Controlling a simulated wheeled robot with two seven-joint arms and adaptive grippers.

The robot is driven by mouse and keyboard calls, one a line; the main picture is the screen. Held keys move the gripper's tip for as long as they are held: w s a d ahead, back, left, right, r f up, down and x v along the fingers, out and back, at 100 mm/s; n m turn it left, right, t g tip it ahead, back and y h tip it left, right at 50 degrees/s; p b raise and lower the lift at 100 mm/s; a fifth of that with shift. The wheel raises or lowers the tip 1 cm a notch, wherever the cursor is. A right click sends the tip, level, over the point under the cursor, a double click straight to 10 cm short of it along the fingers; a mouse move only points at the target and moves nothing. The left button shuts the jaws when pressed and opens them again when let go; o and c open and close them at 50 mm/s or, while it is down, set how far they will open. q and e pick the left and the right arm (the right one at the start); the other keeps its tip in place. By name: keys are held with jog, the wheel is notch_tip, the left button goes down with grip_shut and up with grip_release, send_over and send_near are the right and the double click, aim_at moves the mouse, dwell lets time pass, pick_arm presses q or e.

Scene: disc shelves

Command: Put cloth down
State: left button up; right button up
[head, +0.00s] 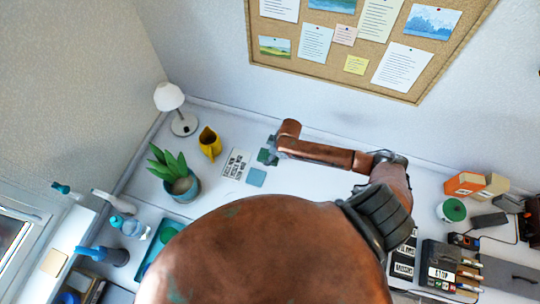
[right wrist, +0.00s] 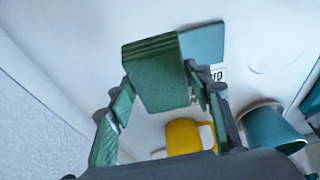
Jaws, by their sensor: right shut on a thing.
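A dark green folded cloth (right wrist: 155,78) is between the fingers of my right gripper (right wrist: 165,105) in the right wrist view. The gripper is shut on it. In the head view the right gripper (head: 270,148) is over the back of the white desk, with the green cloth (head: 266,157) just below it. A light blue square (head: 256,177) lies on the desk beside the cloth; it also shows partly behind the cloth in the right wrist view (right wrist: 204,44). I cannot tell whether the cloth touches the desk. My left gripper is not in view.
Printed labels (head: 236,163) lie left of the blue square. A yellow pitcher (head: 209,143), a potted plant (head: 180,185) and a white lamp (head: 184,124) stand further left. Boxes (head: 465,184) and a dark organizer (head: 440,265) are at the right.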

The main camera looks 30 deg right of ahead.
jog(key=w+f, duration=0.1)
jog(key=w+d+f, duration=0.1)
jog(key=f, duration=0.1)
jog(key=w+d+f, duration=0.1)
jog(key=f, duration=0.1)
jog(key=shift+w, duration=0.2)
jog(key=shift+w+d+f, duration=0.1)
jog(key=shift+w+f, duration=0.05)
jog(key=shift+f, duration=1.65)
jog(key=shift+f, duration=0.15)
jog(key=o, duration=1)
jog(key=v, duration=1.2)
